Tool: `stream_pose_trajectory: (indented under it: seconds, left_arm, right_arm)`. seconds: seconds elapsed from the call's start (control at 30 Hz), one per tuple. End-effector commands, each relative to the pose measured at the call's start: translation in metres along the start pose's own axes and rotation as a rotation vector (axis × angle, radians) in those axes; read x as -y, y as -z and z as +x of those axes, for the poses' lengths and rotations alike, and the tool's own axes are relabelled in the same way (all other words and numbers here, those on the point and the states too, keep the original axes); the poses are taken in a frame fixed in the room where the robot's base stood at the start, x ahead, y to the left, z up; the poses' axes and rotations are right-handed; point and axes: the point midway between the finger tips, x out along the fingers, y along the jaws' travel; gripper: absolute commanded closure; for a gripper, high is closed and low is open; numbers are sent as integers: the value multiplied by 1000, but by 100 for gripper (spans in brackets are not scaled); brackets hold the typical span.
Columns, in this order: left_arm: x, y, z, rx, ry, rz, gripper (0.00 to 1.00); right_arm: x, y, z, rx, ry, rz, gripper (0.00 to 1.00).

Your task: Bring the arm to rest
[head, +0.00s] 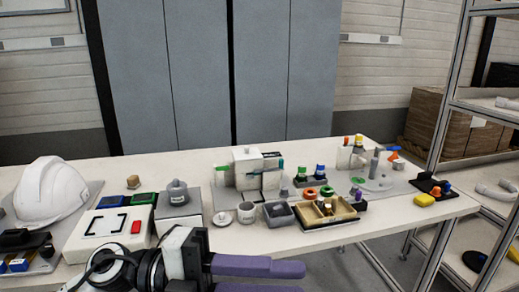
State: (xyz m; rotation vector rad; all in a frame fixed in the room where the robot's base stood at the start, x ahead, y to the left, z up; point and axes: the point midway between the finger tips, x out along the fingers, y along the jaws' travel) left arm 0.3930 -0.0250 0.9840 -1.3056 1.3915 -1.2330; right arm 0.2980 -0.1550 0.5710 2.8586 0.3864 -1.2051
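My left gripper (300,280) comes in at the bottom of the head view, in front of the table. Its two purple fingers point to the right with a gap between them, and nothing shows in the gap. The lower finger is partly cut off by the picture's bottom edge. My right gripper is not in view.
A long white table (215,156) carries a white helmet (48,190), a panel with a green block (143,198) and red block, a wooden tray (326,213), and a yellow block (424,200). Metal shelving (452,80) stands at right.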

Motion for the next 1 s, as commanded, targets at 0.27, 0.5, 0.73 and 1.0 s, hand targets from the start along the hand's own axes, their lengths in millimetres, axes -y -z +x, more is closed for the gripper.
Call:
stream_pose_trajectory:
  seconds: [0.27, 0.5, 0.73, 1.0]
  left_arm:
    - [-3, -72, -52, 441, 644, -466, 77]
    - [-151, -97, -140, 982, 862, -971, 77]
    - [-300, -31, -181, 1363, 827, -1398, 77]
    - [-378, 42, -188, 1550, 739, -1665, 77]
  right_arm:
    - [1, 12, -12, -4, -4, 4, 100]
    - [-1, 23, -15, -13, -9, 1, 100]
    - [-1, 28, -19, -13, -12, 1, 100]
    - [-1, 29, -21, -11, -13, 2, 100]
